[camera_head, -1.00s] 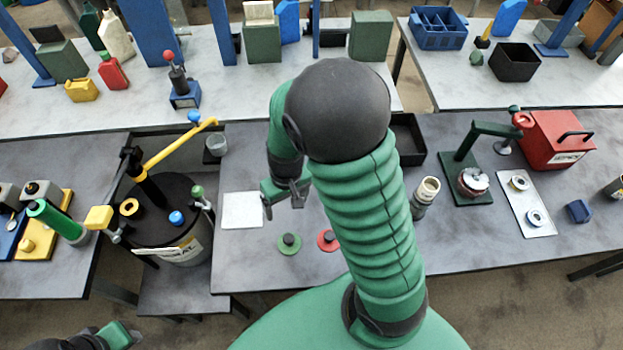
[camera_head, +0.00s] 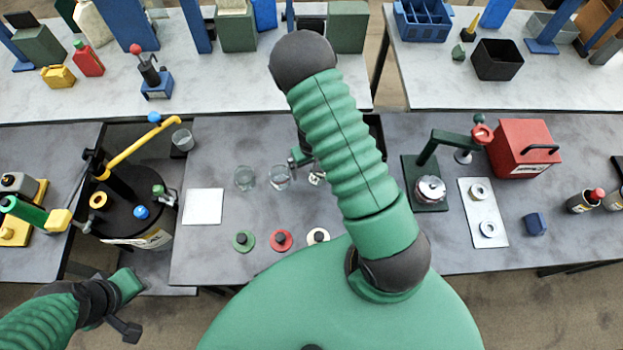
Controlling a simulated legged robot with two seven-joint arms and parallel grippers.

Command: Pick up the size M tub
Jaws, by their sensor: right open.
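Two clear tubs, a left one (camera_head: 245,178) and a middle one (camera_head: 279,177), stand on the grey table. A third tub (camera_head: 316,177) is partly hidden by my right arm. No size marks are readable, so I cannot tell which is size M. My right gripper (camera_head: 299,158) is open just behind the middle and third tubs, mostly hidden by my arm; I see nothing held in it. My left gripper (camera_head: 130,330) is low at the left, in front of the tables and away from the tubs; its jaw opening is unclear.
Green (camera_head: 243,241), red (camera_head: 281,240) and pale (camera_head: 318,237) lids lie in front of the tubs. A white plate (camera_head: 203,206) lies left of them. A dark drum (camera_head: 130,205) with a yellow lever stands further left; a red box (camera_head: 523,148) stands right.

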